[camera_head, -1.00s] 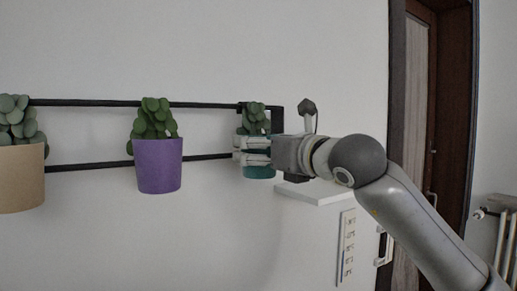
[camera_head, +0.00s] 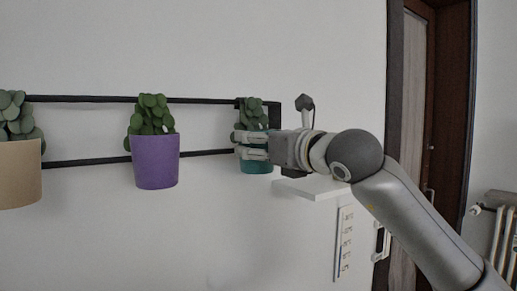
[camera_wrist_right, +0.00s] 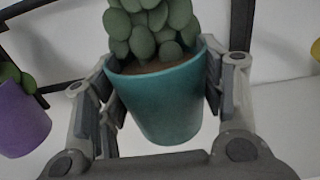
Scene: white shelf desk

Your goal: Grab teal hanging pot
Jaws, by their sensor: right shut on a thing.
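The teal hanging pot (camera_head: 256,167) with a green leafy plant hangs at the right end of the black wall rail in the head view. My right gripper (camera_head: 252,144) is shut on it from the right, its fingers covering part of the pot. In the right wrist view the teal pot (camera_wrist_right: 162,103) sits upright between the two fingers (camera_wrist_right: 163,92), which press on its left and right sides near the rim. My left gripper is not in view.
A purple pot (camera_head: 156,162) and a beige pot (camera_head: 20,175) hang farther left on the black rail (camera_head: 85,99). A white shelf (camera_head: 312,187) juts from the wall below my right gripper. A doorway (camera_head: 449,100) stands at the right.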

